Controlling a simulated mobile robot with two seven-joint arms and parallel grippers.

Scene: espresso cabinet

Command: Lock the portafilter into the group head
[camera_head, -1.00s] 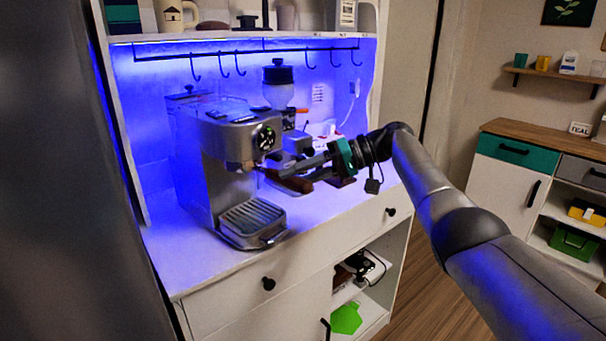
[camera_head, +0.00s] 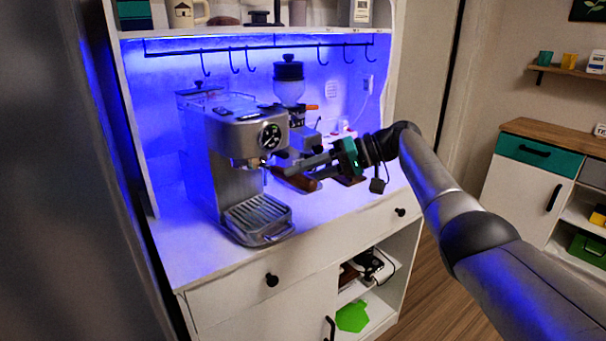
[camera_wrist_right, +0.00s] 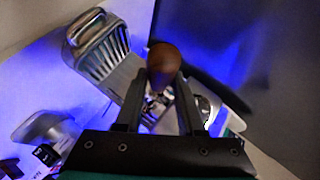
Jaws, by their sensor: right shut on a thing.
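The espresso machine (camera_head: 230,130) stands on the white cabinet top, with its group head (camera_head: 247,162) under the front, above the drip tray (camera_head: 258,215). The portafilter (camera_head: 298,181) shows mainly as a brown wooden handle pointing right and toward me, its metal end close to the group head. I cannot tell whether it is seated there. My right gripper (camera_head: 303,165) is shut on the handle from the right. In the wrist view the handle's rounded brown end (camera_wrist_right: 163,62) shows between the fingers (camera_wrist_right: 160,100). My left gripper is not in view.
A grinder (camera_head: 289,88) stands behind the machine, close to my right gripper. Hooks (camera_head: 250,62) hang from a rail under the shelf. The counter left of the drip tray (camera_head: 185,235) is clear. A dark panel (camera_head: 70,180) borders the left side.

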